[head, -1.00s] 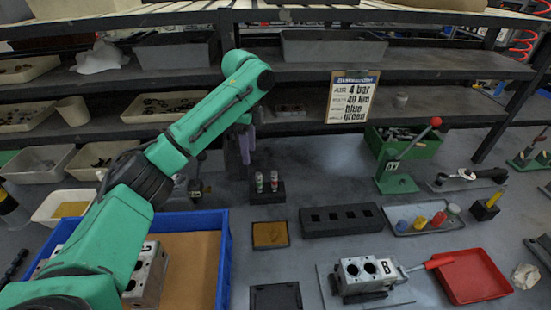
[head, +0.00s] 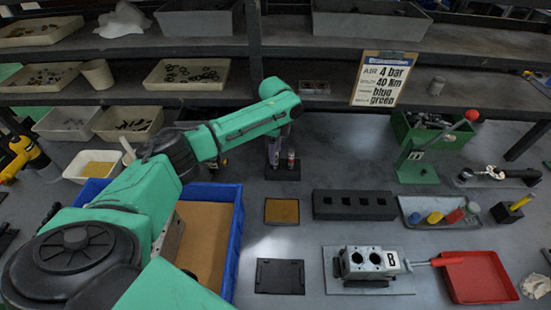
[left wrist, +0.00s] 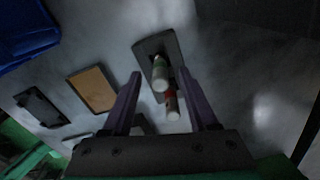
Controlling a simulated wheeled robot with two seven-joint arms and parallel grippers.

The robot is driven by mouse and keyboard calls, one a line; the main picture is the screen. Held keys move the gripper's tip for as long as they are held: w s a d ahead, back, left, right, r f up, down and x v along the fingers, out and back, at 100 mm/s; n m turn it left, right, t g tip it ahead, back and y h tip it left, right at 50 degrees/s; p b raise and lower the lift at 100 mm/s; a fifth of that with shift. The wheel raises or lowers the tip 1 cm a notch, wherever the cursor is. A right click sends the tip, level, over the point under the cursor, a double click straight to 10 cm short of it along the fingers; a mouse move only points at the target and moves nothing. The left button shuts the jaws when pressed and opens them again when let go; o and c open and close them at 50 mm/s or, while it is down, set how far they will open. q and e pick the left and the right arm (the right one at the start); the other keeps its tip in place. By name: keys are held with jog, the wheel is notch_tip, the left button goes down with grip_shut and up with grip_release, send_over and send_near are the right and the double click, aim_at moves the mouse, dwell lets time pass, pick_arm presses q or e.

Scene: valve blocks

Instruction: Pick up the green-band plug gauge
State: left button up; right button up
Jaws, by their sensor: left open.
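The green-band plug gauge (left wrist: 159,76) stands in a small dark stand (left wrist: 172,44), beside the red-band plug gauge (left wrist: 172,106), in the left wrist view. In the head view the red-band gauge (head: 291,161) shows upright in the stand (head: 283,174), while the green-band one is mostly hidden behind my left gripper (head: 274,152). In the left wrist view my left gripper (left wrist: 160,73) is open, its purple fingers on either side of the gauges. I cannot tell whether either finger touches a gauge. My right gripper is not in view.
A black block with square holes (head: 354,205) and a brown-topped pad (head: 282,211) lie near the stand. A blue-walled bin (head: 238,226) is under my left arm. A green lever press (head: 416,166) stands to the right. The shelf (head: 300,95) is behind.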

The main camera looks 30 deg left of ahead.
pick_arm(q)
jog(key=shift+f, duration=0.15)
grip_shut()
